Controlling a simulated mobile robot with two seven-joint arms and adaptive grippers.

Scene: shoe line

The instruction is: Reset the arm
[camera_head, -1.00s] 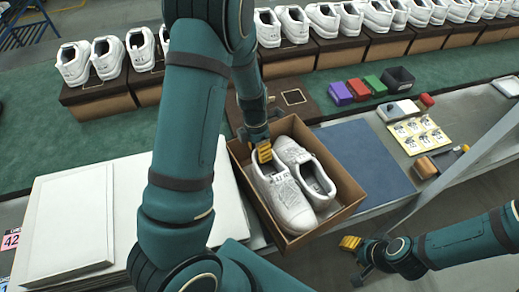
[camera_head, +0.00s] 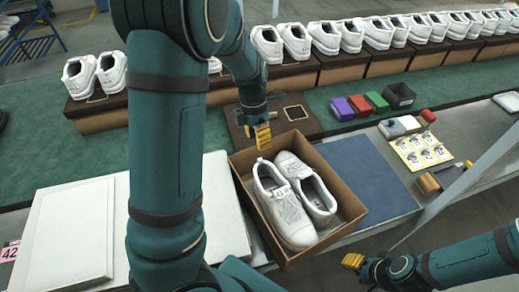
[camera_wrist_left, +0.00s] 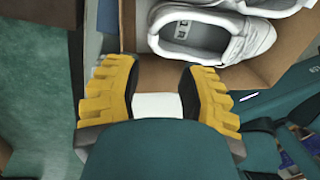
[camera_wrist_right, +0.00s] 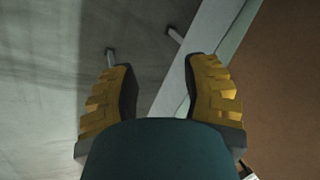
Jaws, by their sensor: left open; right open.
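My left gripper (camera_head: 259,136) is open and empty, with yellow ridged fingers, just beyond the far rim of a brown open shoe box. In the left wrist view its two fingers (camera_wrist_left: 158,95) stand apart beside the box. The shoe box (camera_head: 339,227) holds a pair of white shoes (camera_head: 286,214); the shoes also show in the left wrist view (camera_wrist_left: 205,38). My right gripper (camera_head: 352,261) is low at the right, apart from the box. In the right wrist view its fingers (camera_wrist_right: 160,90) are open with nothing between them.
Rows of white shoes on boxes (camera_head: 340,68) line the green conveyor (camera_head: 40,150). White box lids (camera_head: 70,235) lie at the left, a blue mat (camera_head: 365,175) right of the shoe box. Purple, red and green blocks (camera_head: 359,105), a black bin (camera_head: 398,96) and a yellow label sheet (camera_head: 422,150) lie beyond.

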